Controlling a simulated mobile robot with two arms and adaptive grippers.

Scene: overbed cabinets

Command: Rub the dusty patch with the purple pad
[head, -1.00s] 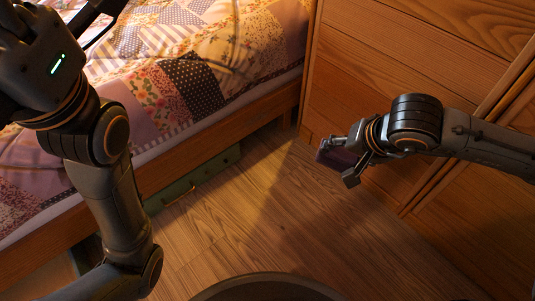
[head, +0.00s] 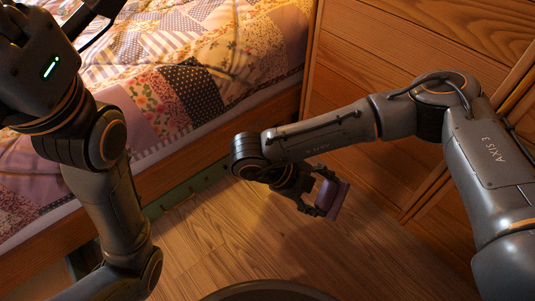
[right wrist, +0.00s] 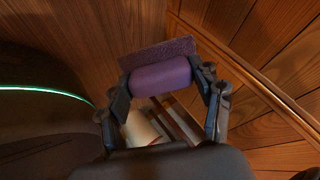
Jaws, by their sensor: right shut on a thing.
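The purple pad (head: 338,199) has a flat rough face on a rounded purple grip. My right gripper (head: 318,195) is shut on that grip and holds the pad above the wooden floor, in front of the cabinet. The right wrist view shows the pad (right wrist: 157,50) between both fingers of my right gripper (right wrist: 163,82), its flat face away from the palm. My left gripper (head: 92,20) is partly cut off at the top left, over the bed, and its jaws are unclear. I cannot make out a dusty patch in either view.
The bed (head: 190,80) with a patchwork quilt fills the upper left. A green box (head: 172,200) shows below its wooden side rail. The wooden cabinet (head: 375,70) stands at the right. Bare floor (head: 235,235) lies between them. My right arm spans the right half.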

